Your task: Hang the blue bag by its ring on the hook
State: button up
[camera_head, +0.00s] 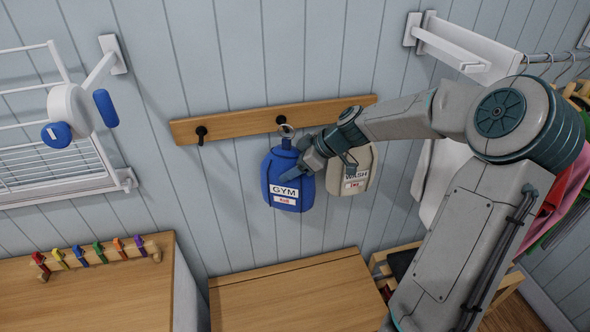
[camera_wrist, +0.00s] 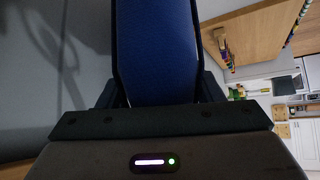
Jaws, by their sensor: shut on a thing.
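The blue bag (camera_head: 287,178), labelled GYM, is upright in front of the wall, below the wooden hook rail (camera_head: 238,124). Its metal ring (camera_head: 287,131) stands at the top, overlapping the middle dark hook (camera_head: 281,119) in the head view. I cannot tell whether the ring is around the hook or only in front of it. My gripper (camera_head: 308,165) is shut on the bag from its right side. In the wrist view, the blue bag (camera_wrist: 157,45) fills the space between my fingers, and its ring is out of sight.
Another dark hook (camera_head: 201,132) on the left is bare. A beige WASH bag (camera_head: 352,172) hangs close to the right, behind my gripper. A wooden surface (camera_head: 290,292) lies below. A peg strip (camera_head: 100,253) and wall drying rack (camera_head: 60,150) are left; clothes hang right.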

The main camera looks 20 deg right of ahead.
jog(key=shift+w, duration=0.6)
jog(key=shift+w+f+b, duration=0.6)
jog(key=shift+w+b, duration=0.15)
jog(key=shift+b, duration=0.05)
jog(key=o, duration=1.8)
jog(key=shift+d, duration=0.1)
